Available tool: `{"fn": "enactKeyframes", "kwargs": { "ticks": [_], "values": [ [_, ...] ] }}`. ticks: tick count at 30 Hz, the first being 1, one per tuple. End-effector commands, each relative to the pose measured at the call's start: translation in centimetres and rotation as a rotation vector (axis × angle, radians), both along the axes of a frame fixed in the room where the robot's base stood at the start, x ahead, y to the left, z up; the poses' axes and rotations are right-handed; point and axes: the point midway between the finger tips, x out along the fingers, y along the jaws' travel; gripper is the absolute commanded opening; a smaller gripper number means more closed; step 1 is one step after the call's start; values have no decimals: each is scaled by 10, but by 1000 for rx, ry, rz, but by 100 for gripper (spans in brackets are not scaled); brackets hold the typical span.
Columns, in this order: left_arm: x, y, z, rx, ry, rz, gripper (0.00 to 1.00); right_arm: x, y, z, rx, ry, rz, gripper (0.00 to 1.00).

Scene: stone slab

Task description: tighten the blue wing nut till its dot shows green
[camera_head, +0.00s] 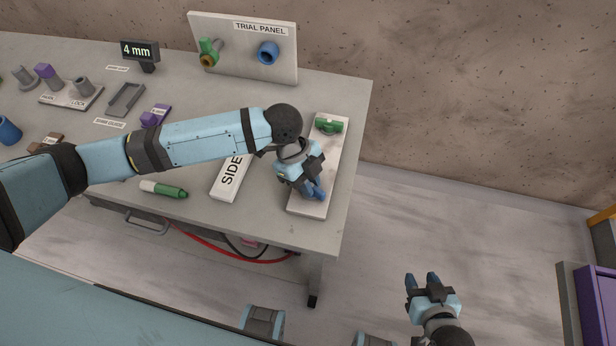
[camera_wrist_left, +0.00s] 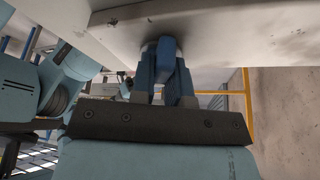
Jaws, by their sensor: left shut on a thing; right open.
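My left gripper (camera_head: 316,194) is over the near end of a pale plate (camera_head: 305,209) at the table's right edge, its blue fingertips down by the plate. In the left wrist view its fingers (camera_wrist_left: 168,85) are shut on a blue piece, the blue wing nut (camera_wrist_left: 166,52), against a pale surface. In the head view I cannot separate the nut from the blue fingers, and no dot shows in either view. A green wing nut (camera_head: 328,126) sits at the plate's far end. My right gripper (camera_head: 422,281) is open and empty, over the floor right of the table.
A board marked SIDE (camera_head: 232,178) lies left of the plate. A green marker (camera_head: 164,189) lies near the front edge.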

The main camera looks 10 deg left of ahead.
Motion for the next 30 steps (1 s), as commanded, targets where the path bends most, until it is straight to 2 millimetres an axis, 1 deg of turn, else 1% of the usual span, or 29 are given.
{"fn": "enactKeyframes", "kwargs": {
  "ticks": [1,6,12,19,30],
  "values": [
    [1,-1,3,0,1,-37,0,0,0,3,-1,2,0,43],
    [2,-1,2,0,-1,-156,0,-1,0,7,-1,5,0,43],
    [2,-2,1,-2,-1,-257,0,0,0,10,-1,3,0,43],
    [2,-2,1,-2,0,-313,0,1,0,14,1,-3,0,43],
    [2,-2,1,-1,-1,-323,0,0,-1,13,0,-1,-1,43]
  ]
}}
